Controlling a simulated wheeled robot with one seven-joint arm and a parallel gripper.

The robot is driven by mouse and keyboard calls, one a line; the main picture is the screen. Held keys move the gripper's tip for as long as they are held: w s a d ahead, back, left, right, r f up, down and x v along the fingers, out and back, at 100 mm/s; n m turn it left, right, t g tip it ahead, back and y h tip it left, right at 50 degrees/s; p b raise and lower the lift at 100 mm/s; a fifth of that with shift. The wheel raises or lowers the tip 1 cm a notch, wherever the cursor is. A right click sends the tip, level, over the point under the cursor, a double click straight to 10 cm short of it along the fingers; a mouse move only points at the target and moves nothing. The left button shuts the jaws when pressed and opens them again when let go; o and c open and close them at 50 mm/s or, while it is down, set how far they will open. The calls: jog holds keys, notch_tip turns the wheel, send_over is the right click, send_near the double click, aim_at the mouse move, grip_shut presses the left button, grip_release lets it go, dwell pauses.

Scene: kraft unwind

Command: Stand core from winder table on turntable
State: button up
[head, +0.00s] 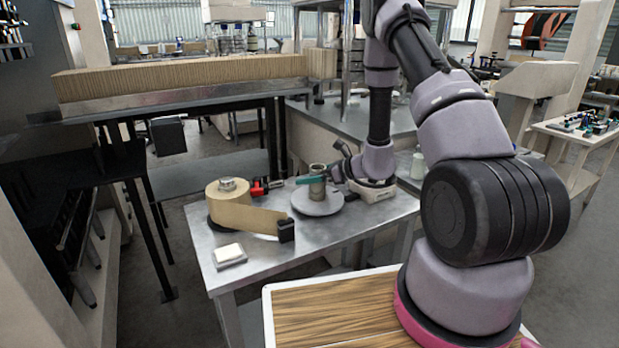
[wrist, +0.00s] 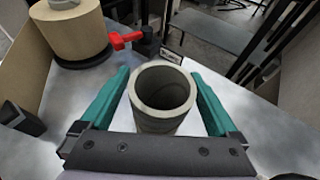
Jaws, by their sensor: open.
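A grey-beige hollow core (head: 317,187) stands upright on the round grey turntable (head: 312,207) on the metal table. In the wrist view the core (wrist: 164,95) shows its open top, between the two teal fingers. My gripper (wrist: 160,76) is open around the core, with a finger on each side and a small visible gap to each. In the head view one teal finger passes in front of the core. The core's lower part is partly hidden by my gripper in the wrist view.
A kraft paper roll (head: 228,205) with its web pulled out to a dark block (head: 286,230) sits left of the turntable. A red clamp-like part (head: 258,188) is behind, and a white pad (head: 229,254) lies at the front left corner. The table's front middle is clear.

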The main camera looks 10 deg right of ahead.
jog(key=v, duration=1.2)
jog(key=s+a+r+n+g, duration=0.35)
jog(key=s+r+n, duration=0.2)
jog(key=r, duration=0.35)
jog(key=s+a+r+n+g, duration=0.2)
jog(key=s+a+r+n, duration=0.3)
jog(key=r, duration=0.4)
jog(key=s+d+r+n+t+h, duration=0.2)
jog(key=s+d+r+n+h, duration=0.1)
jog(key=s+r+n+h, duration=0.1)
jog(key=s+d+r+n+t+h, duration=0.2)
jog(key=s+d+r+n+h, duration=0.2)
jog(key=s+r+n, duration=0.3)
notch_tip(320, 180, up, 3)
jog(key=shift+s+r+h, duration=0.1)
jog(key=shift+s+h, duration=0.3)
jog(key=shift+s, duration=0.75)
